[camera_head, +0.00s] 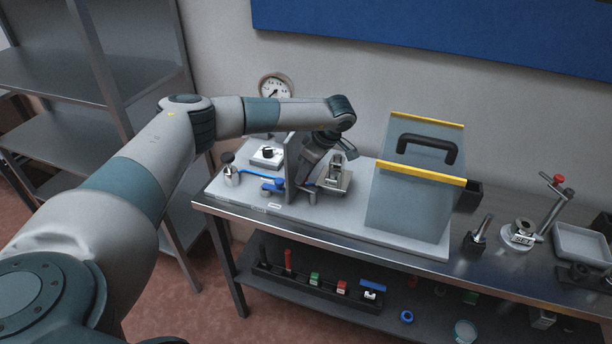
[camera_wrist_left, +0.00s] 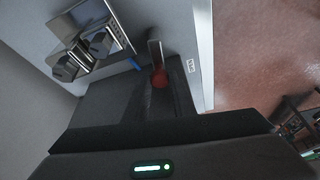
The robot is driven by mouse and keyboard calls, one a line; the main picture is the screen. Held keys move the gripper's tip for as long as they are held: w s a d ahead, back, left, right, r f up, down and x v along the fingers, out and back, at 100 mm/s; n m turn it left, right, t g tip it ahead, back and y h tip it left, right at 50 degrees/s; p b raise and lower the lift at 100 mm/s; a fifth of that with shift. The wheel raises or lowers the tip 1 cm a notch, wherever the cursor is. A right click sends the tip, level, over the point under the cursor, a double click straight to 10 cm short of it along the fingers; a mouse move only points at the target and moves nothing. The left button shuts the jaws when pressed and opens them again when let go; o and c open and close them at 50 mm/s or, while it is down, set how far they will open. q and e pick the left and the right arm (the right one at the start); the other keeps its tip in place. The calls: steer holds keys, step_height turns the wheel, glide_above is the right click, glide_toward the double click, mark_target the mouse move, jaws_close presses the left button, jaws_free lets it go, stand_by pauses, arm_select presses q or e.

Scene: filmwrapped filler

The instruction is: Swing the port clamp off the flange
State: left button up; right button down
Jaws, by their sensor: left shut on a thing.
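My left gripper (camera_head: 307,190) reaches down onto the pale base plate on the bench, beside a grey upright plate (camera_head: 291,165). In the left wrist view its dark fingers (camera_wrist_left: 158,92) are shut around a red ball knob (camera_wrist_left: 159,78) at the end of a short grey metal bar (camera_wrist_left: 155,50). This looks like the handle of the port clamp; the gripper hides it in the head view. A metal bracket with round fittings (camera_head: 335,175) stands just right of the gripper, also in the left wrist view (camera_wrist_left: 92,42). I cannot tell which part is the flange. My right gripper is not in view.
A clear cover with yellow edges and a black handle (camera_head: 425,148) stands right of the gripper. A blue-handled part (camera_head: 273,186) lies to its left. Loose metal tools (camera_head: 522,232) and a grey tray (camera_head: 582,243) occupy the right end. A lower shelf holds small items.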

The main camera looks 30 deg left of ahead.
arm_select(q)
steer(key=shift+s+f+n+g+b, duration=0.15)
steer(key=shift+n+g+b, duration=0.15)
steer(key=shift+n+b, duration=0.45)
steer(key=shift+s+r+n, duration=0.1)
steer(key=shift+r+n, duration=0.1)
steer(key=shift+n, duration=0.25)
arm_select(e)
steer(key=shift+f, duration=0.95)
arm_select(q)
steer(key=o, duration=0.7)
steer(key=shift+o, duration=0.2)
steer(key=shift+d+r, duration=0.15)
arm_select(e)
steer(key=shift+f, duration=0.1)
